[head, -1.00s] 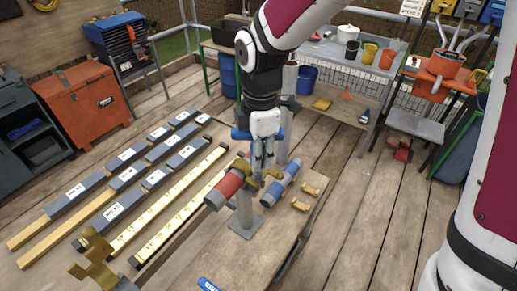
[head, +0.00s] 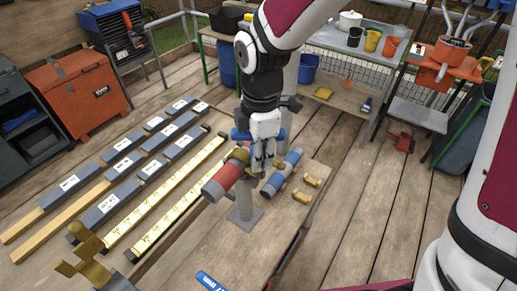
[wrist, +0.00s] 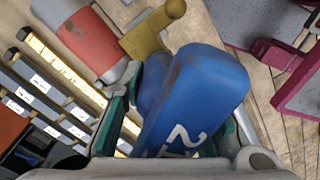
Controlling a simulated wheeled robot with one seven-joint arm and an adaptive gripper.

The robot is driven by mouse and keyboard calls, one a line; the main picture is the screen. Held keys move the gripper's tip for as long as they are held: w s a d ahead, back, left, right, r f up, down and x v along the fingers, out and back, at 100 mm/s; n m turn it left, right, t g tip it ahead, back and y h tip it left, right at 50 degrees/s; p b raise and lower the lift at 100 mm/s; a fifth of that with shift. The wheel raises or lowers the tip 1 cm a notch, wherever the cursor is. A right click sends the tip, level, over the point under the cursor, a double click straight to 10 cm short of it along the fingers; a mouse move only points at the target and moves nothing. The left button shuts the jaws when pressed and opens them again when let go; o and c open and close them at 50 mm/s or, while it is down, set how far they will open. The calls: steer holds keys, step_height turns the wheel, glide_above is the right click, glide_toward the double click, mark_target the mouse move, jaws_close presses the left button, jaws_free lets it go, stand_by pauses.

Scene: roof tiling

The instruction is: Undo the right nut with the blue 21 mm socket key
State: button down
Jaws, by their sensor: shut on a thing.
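My gripper (head: 261,163) points down beside the pipe assembly at the middle of the head view. In the wrist view my gripper (wrist: 175,118) is shut on the blue socket key (wrist: 200,95), whose end is marked with a 2 and a partly hidden digit. A red-and-grey cylinder (head: 222,180) lies to the left of my gripper and a blue-and-grey cylinder (head: 281,174) to the right. A brass fitting (wrist: 145,38) sits by the red cylinder (wrist: 88,40). The right nut is not clearly visible; my fingers and the key cover that area.
An upright grey post stands on a base plate (head: 244,217) under the assembly. Two brass pieces (head: 308,188) lie to the right. A brass fitting (head: 80,260) stands front left. Long labelled strips (head: 120,165) lie on the left.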

steer(key=shift+f, duration=0.35)
steer(key=shift+n+b, duration=0.35)
steer(key=shift+n, duration=0.75)
steer(key=shift+r+n+p, duration=0.1)
steer(key=shift+n+p, duration=0.8)
steer(key=shift+n, duration=0.5)
steer(key=shift+n+p, duration=0.6)
steer(key=shift+n, duration=0.5)
steer(key=shift+a+n, duration=0.1)
steer(key=shift+n, duration=0.5)
steer(key=shift+m+p, duration=0.35)
steer(key=shift+m, duration=0.05)
steer(key=shift+r+p, duration=1.5)
steer(key=shift+r, duration=1.55)
